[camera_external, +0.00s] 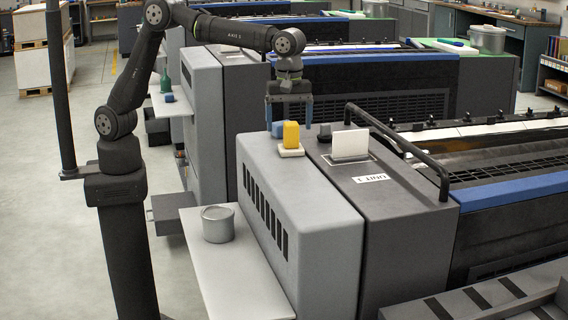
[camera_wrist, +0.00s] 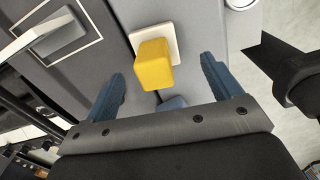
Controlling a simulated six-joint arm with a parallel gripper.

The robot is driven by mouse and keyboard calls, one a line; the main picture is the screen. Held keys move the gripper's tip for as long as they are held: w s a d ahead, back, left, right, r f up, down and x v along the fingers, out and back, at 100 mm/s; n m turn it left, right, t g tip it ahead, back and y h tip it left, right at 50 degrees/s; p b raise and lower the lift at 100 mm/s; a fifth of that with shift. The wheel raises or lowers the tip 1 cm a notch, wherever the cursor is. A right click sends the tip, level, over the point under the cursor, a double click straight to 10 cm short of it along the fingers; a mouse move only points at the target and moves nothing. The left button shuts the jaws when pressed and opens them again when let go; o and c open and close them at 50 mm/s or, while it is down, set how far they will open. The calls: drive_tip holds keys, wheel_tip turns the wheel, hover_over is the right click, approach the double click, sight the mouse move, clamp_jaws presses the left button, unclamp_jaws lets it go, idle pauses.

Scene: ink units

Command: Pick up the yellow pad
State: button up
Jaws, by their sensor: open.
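The yellow pad (camera_external: 291,134) is a small upright block standing on a white square base on top of the grey machine housing. In the wrist view the yellow pad (camera_wrist: 154,66) lies ahead of and between the fingers, with the white base (camera_wrist: 170,37) behind it. My gripper (camera_external: 289,112) is open and empty above the pad, its blue fingers pointing down on either side. In the wrist view my gripper (camera_wrist: 165,82) has its fingers spread wide, and neither touches the pad. A blue block (camera_external: 277,129) sits just behind the pad, partly hidden in the wrist view.
A white card in a holder (camera_external: 350,145) stands right of the pad, near a black handrail (camera_external: 395,140). A grey tin (camera_external: 217,224) stands on the lower side shelf (camera_external: 240,285). The front of the grey housing top (camera_external: 310,190) is clear.

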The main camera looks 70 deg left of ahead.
sight(291, 141)
drive_tip(key=shift+w+d+f, duration=0.1)
drive_tip(key=shift+w+f, duration=0.05)
drive_tip(key=shift+f, duration=1.4)
drive_tip(key=shift+w+d+f, duration=0.1)
drive_tip(key=shift+f, duration=1.4)
drive_tip(key=shift+c, duration=0.4)
drive_tip(key=c, duration=1)
